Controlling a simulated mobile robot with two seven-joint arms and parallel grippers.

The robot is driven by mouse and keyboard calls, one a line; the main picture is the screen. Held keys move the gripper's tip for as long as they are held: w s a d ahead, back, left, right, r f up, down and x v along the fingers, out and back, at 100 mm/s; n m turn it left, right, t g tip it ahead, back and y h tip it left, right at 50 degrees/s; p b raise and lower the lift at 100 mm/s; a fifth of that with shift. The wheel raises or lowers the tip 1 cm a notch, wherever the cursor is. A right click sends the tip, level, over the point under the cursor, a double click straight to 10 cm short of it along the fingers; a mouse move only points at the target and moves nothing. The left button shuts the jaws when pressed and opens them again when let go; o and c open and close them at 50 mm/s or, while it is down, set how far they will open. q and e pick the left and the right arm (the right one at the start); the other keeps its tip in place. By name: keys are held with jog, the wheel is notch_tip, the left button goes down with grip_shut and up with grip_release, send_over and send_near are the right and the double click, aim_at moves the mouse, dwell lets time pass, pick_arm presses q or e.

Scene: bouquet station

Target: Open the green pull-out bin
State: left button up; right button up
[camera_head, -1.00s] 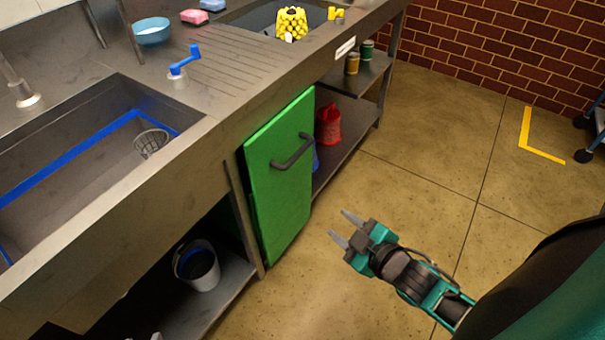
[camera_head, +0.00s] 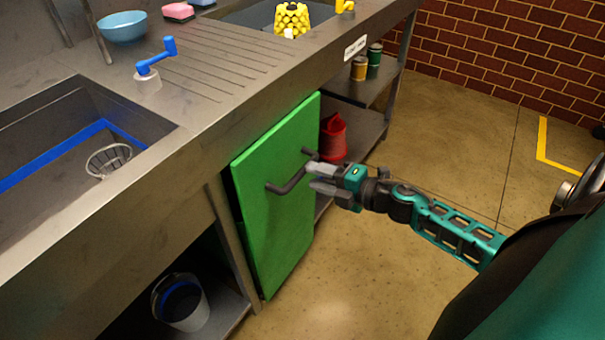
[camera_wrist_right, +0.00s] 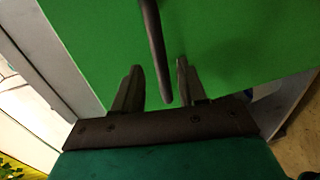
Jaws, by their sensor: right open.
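The green pull-out bin (camera_head: 272,215) has a flat green front under the counter, tilted in the head view, with a dark bar handle (camera_head: 290,183) across its upper part. My right gripper (camera_head: 312,178) is open at the handle's right part, its fingers pointing at the front. In the right wrist view the dark handle bar (camera_wrist_right: 155,50) runs down toward the gap between the two open fingers of the right gripper (camera_wrist_right: 158,82), against the green front (camera_wrist_right: 230,40). I cannot tell whether the fingers touch the bar. My left gripper is not in view.
The floor (camera_head: 400,290) in front is clear.

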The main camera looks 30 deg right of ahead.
aim_at(305, 173)
jog(key=shift+b+x, duration=0.3)
jog(key=shift+x, duration=2.1)
jog(key=shift+c, duration=0.3)
grip_shut()
